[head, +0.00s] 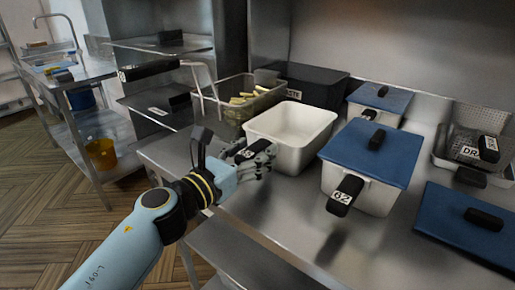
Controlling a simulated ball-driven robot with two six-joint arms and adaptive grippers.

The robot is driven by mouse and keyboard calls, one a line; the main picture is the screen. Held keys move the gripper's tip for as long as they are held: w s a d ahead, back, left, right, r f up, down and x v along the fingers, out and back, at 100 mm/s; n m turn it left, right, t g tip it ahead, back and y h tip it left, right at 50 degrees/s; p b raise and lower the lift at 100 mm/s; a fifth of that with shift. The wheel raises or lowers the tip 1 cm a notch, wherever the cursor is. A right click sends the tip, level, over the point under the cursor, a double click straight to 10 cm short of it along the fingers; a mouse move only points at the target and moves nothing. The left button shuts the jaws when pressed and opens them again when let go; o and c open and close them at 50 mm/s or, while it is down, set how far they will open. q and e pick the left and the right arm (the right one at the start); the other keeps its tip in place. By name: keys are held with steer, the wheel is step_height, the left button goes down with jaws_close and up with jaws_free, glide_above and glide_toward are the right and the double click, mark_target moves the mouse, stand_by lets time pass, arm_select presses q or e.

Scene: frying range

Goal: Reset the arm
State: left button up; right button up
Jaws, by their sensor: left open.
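My left arm comes in from the lower left of the head view. Its gripper (262,157) is open, at the near left side of an open white container (290,128). A black block with a pale label shows beside the fingers; I cannot tell whether they touch it. The white container looks empty inside. My right gripper does not show in this view.
A blue-lidded white container (371,150) stands to the right, with a loose-looking blue lid (470,222) beyond it. Behind are a basket with yellow pieces (243,98), a black bin (311,84) and a perforated metal pan (472,130). The steel counter's front edge is bare.

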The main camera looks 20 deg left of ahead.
arm_select(q)
steer(key=v, duration=1)
steer(key=s+a+n+g+y, duration=0.25)
steer(key=a+n+y, duration=0.4)
steer(key=n, duration=0.65)
steer(key=s+a+n+g+y, duration=0.25)
steer(key=a+n+y, duration=0.35)
steer(key=n, duration=0.7)
steer(key=s+d+f+n+g+h, duration=0.35)
steer(key=s+n, duration=0.25)
steer(key=s, duration=0.2)
steer(key=s+d+f+n+g+h, duration=0.2)
steer(key=s+n+g, duration=0.3)
steer(key=s+n, duration=0.3)
step_height(320, 180, down, 29)
steer(key=s+a+g+b, duration=0.1)
steer(key=s+a+b, duration=0.1)
steer(key=s+b, duration=0.1)
steer(key=s+a+f+g+b, duration=0.1)
steer(key=s+f, duration=1.7)
steer(key=shift+a+f+m, duration=0.2)
steer(key=shift+a+m, duration=0.1)
